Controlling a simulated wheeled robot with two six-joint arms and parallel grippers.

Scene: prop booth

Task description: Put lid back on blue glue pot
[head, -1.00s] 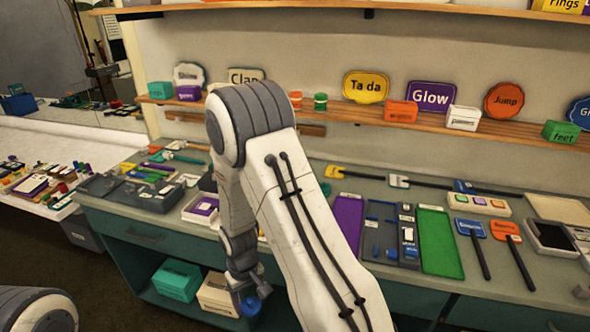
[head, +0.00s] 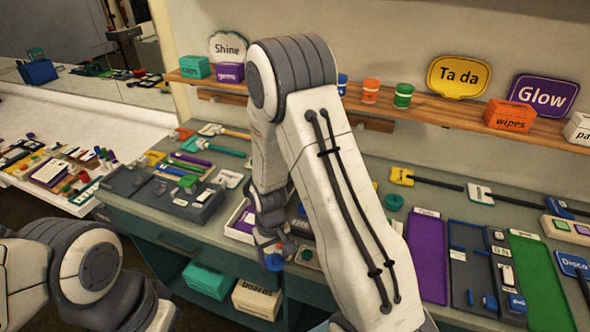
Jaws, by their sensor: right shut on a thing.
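My right gripper (head: 274,248) hangs in front of the counter edge, pointing down, shut on a small round blue piece (head: 275,261) that looks like the blue lid. The gripper partly hides it. A small blue pot (head: 342,84) stands on the wooden wall shelf, just right of my right arm's upper part and well above the gripper. It is too small to tell whether its top is open. My left arm shows at the lower left, but its gripper is out of the picture.
An orange pot (head: 370,91) and a green pot (head: 403,96) stand right of the blue one. Below, the counter holds a grey tool tray (head: 125,181), a purple tray (head: 428,262) and a teal round piece (head: 394,202). A teal box (head: 208,279) sits underneath.

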